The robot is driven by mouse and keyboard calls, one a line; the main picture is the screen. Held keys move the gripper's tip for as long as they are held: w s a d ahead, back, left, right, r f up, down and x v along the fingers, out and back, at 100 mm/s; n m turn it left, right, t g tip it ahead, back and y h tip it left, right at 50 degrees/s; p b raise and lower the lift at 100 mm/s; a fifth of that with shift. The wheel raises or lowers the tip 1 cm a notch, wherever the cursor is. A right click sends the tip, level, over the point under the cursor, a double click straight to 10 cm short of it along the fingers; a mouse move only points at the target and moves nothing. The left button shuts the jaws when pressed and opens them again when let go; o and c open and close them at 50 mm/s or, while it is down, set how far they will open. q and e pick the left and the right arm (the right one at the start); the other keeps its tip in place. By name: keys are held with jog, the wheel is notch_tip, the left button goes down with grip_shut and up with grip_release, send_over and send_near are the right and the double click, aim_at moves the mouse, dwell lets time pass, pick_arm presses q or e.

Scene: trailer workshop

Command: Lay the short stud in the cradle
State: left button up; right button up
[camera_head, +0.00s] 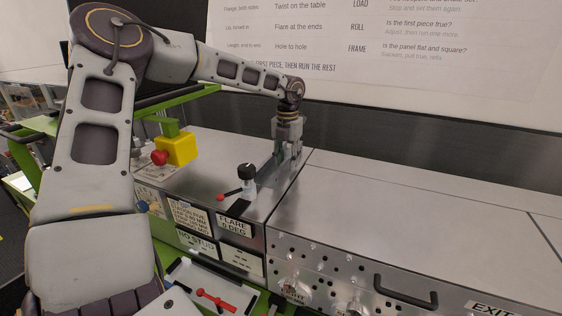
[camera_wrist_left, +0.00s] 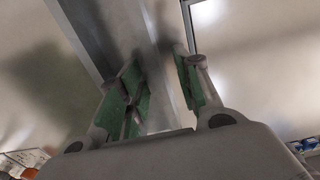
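My left gripper (camera_head: 287,152) points down at the far end of the machine's metal top, beside a narrow grey metal channel (camera_head: 268,170). In the left wrist view its two green-padded fingers (camera_wrist_left: 160,82) stand apart, with a metal channel (camera_wrist_left: 142,35) running behind and between them. I see no clear grip on it. I cannot tell whether this channel is the short stud or part of the machine's cradle. No other stud shows clearly. My right gripper is not in view.
A black knob on a post (camera_head: 247,173) and a red-tipped lever (camera_head: 230,196) stand in front of the gripper. A yellow box with a red button (camera_head: 177,149) is to the left. A perforated panel with a black handle (camera_head: 406,292) fronts the machine. The metal top at right (camera_head: 420,210) is clear.

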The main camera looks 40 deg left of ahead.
aim_at(287, 159)
pick_arm(q)
jog(key=shift+c, duration=0.4)
grip_shut()
jog(key=shift+r, duration=0.1)
jog(key=shift+w+r+b, duration=0.1)
jog(key=shift+r+b, duration=0.2)
jog(key=shift+r, duration=0.55)
notch_tip(287, 159, up, 16)
jog(key=b, duration=0.2)
dwell(0.4)
